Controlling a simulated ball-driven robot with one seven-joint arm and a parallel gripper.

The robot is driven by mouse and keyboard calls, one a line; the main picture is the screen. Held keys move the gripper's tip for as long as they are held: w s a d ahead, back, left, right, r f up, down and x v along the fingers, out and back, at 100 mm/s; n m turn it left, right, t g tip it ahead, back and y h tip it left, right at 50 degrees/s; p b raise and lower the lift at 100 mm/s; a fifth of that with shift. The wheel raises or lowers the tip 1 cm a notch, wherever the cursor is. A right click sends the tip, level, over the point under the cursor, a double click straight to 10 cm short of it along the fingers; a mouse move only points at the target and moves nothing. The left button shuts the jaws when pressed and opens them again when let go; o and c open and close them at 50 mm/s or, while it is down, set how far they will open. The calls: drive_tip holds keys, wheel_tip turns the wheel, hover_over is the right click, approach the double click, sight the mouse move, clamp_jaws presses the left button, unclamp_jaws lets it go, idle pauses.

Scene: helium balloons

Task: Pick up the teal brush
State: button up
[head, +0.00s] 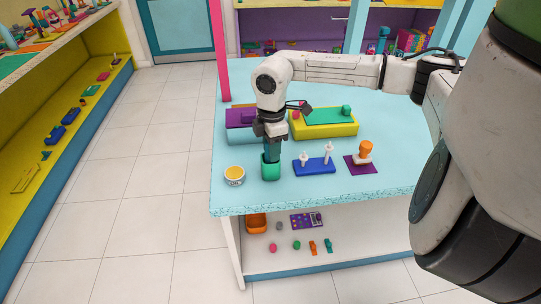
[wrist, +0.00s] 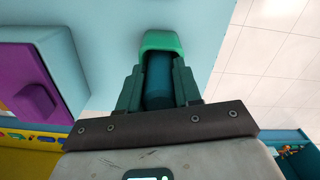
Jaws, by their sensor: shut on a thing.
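The teal brush (wrist: 158,82) shows in the wrist view as a dark teal, rounded handle between my two fingers. My gripper (head: 271,153) points straight down near the table's front left and is shut on this handle. A brighter green, rounded block (head: 271,171) is directly below my fingertips at the table top. It also shows at the far end of the handle in the wrist view (wrist: 161,41). I cannot tell whether it is a holder or part of the brush. My fingers hide most of the handle in the head view.
On the light blue table (head: 230,198) stand a yellow-and-white tub (head: 234,176), a blue base with white pegs (head: 314,166), an orange-topped piece on a purple mat (head: 363,154), a yellow box (head: 325,129) and a purple box (head: 240,117). The front edge is close.

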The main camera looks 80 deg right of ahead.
drive_tip(key=shift+c, duration=0.8)
drive_tip(key=shift+r, duration=0.1)
